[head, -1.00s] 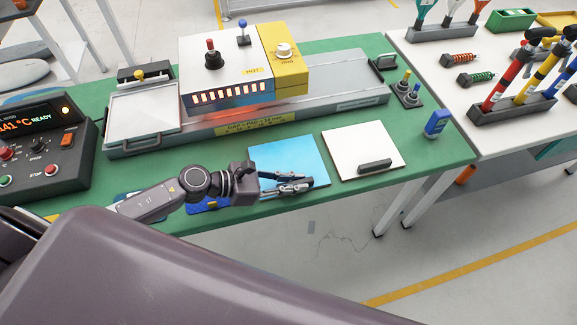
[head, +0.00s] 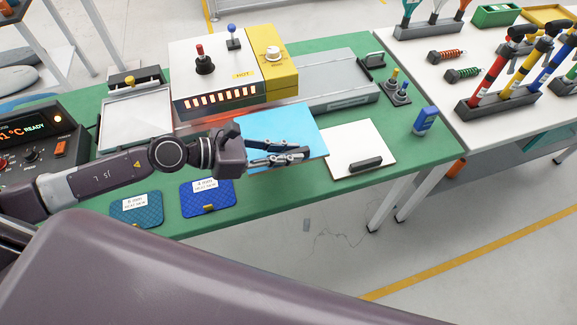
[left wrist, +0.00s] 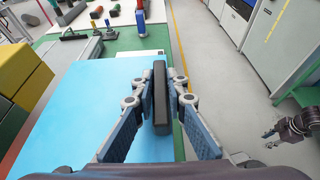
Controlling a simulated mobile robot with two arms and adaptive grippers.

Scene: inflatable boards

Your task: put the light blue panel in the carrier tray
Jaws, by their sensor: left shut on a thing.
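The light blue panel (head: 285,121) is held by my left gripper (head: 303,155) and looks lifted and tilted above the green table. In the left wrist view the fingers of my left gripper (left wrist: 160,125) stand on both sides of the black handle on the panel (left wrist: 80,105). The carrier tray (head: 108,148) seems to be the grey framed one with a pale inside and a yellow knob, left of the heater; nothing light blue lies in it. A dark jointed end, apparently my right gripper (left wrist: 292,130), shows in the left wrist view; its jaw state is unclear.
A white panel with a black handle (head: 345,145) lies to the right. Two blue mats (head: 207,200) lie at the front edge. A blue bottle (head: 424,121) stands at the right.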

